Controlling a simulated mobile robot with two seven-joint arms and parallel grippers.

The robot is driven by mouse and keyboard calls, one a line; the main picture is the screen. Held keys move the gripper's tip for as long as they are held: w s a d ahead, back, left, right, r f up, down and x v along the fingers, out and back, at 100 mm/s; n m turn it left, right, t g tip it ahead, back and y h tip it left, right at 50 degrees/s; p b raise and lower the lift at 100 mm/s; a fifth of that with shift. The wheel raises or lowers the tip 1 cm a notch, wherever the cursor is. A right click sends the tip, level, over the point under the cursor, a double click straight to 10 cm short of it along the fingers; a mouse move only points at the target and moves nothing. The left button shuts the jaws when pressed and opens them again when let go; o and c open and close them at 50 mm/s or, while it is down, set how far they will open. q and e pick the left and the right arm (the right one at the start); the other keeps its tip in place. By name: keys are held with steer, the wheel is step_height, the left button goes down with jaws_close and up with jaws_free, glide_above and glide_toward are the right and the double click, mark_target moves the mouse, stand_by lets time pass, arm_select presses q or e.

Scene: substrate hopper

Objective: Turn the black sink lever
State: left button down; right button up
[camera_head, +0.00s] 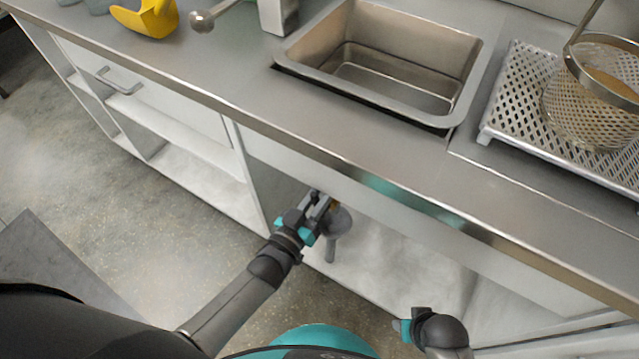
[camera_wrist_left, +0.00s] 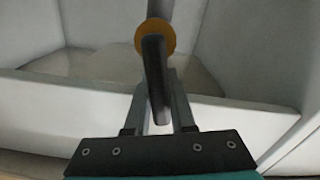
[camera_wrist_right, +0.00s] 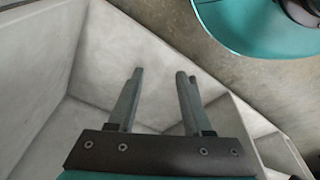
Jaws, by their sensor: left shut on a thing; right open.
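The black sink lever (camera_wrist_left: 154,75) is a dark bar with an orange-gold disc (camera_wrist_left: 143,38) at its far end, in the left wrist view. It stands between the two fingers of my left gripper (camera_wrist_left: 158,88), which is shut on it. In the head view my left gripper (camera_head: 322,203) is under the counter below the sink, beside a grey drain fitting (camera_head: 338,222). The lever is mostly hidden by the gripper there. My right gripper (camera_wrist_right: 160,73) is open and empty, its fingers apart. In the head view its arm is low at the lower right, fingers unclear.
The steel sink (camera_head: 385,60) is set in the counter (camera_head: 250,95), whose front edge runs above my left gripper. A perforated rack (camera_head: 515,105) with a mesh basket (camera_head: 585,110) stands at the right. A yellow object (camera_head: 148,18) is at the upper left. White cabinet walls surround the lever.

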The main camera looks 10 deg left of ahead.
arm_select(q)
steer(key=shift+s+d+m+p, duration=0.15)
steer(key=shift+d+m, duration=0.15)
steer(key=shift+m, duration=0.4)
steer(key=shift+s+d+m+p, duration=0.15)
steer(key=shift+d+m, duration=0.15)
steer(key=shift+m, duration=0.4)
arm_select(e)
steer(key=shift+s+d+f, duration=0.15)
steer(key=shift+f, duration=0.25)
steer(key=shift+s+d+f, duration=0.1)
steer(key=shift+d+f, duration=0.05)
steer(key=shift+f, duration=0.3)
arm_select(q)
steer(key=c, duration=0.8)
jaws_free()
steer(key=shift+w, duration=0.1)
steer(key=shift+o, duration=0.2)
steer(key=shift+s+a, duration=0.1)
steer(key=shift+s, duration=0.1)
steer(key=shift+s+a+r, duration=0.1)
steer(key=shift+s+a, duration=0.05)
steer(key=shift+s, duration=0.2)
steer(key=p+v, duration=0.3)
steer(key=v, duration=1.1)
arm_select(e)
steer(key=s+d+f, duration=0.3)
steer(key=s+f, duration=0.1)
steer(key=shift+d+f, duration=0.2)
steer(key=shift+f, duration=0.15)
